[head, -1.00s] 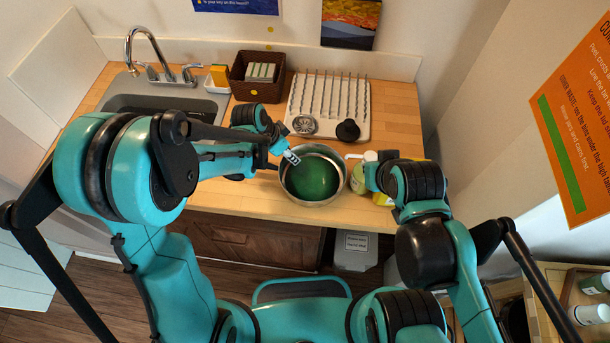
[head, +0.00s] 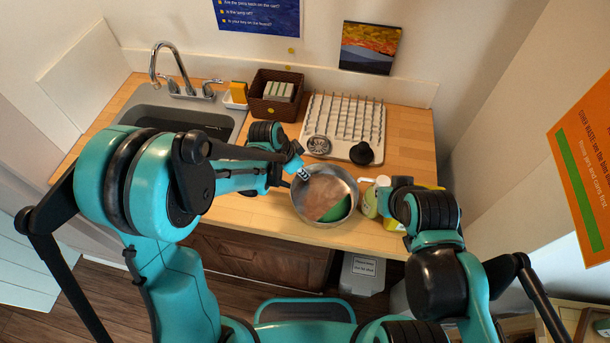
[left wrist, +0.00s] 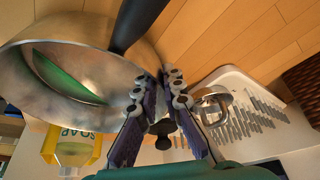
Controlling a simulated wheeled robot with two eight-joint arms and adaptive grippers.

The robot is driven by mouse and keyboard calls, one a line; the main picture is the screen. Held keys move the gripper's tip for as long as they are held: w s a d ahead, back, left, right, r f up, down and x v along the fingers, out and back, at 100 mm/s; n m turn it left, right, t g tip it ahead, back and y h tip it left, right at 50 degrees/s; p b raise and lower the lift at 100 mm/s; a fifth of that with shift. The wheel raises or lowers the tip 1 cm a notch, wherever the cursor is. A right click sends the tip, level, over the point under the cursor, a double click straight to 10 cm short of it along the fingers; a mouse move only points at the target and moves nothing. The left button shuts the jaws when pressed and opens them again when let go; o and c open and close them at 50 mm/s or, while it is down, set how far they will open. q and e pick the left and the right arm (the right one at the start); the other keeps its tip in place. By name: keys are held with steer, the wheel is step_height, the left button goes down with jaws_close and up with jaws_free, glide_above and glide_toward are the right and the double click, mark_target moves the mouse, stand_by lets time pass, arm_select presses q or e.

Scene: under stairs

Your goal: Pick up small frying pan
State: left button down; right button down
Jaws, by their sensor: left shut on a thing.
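The small frying pan (head: 312,213) is a round metal pan near the counter's front edge, with tan and green patches showing on its inside. In the left wrist view the pan (left wrist: 62,45) fills the left side, and its dark handle (left wrist: 133,22) runs up and away. My left gripper (head: 302,174) is at the pan's upper left rim. In the left wrist view its fingers (left wrist: 160,84) are shut on the pan's rim, beside the handle. I cannot tell whether the pan is clear of the counter. My right gripper's fingers are hidden behind its arm, right of the pan.
A soap bottle (head: 370,203) and a yellow item (head: 393,224) stand close right of the pan. Behind are a drying rack (head: 340,112), a strainer (head: 319,146), a black item (head: 362,153) and a brown basket (head: 276,104). The sink (head: 180,122) is left. Counter at far right is clear.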

arm_select(q)
steer(key=shift+a+r+p, duration=0.1)
steer(key=shift+r+p, duration=0.3)
steer(key=shift+r, duration=1.15)
steer(key=s+a, duration=0.3)
steer(key=a, duration=0.2)
steer(key=s+a, duration=0.3)
steer(key=a, duration=0.1)
steer(key=s+a, duration=0.3)
steer(key=a, duration=0.2)
steer(key=shift+s+a+f+p, duration=0.15)
steer(key=shift+s+a+p, duration=0.2)
steer(key=shift+s+p, duration=0.05)
steer(key=shift+s+a, duration=0.1)
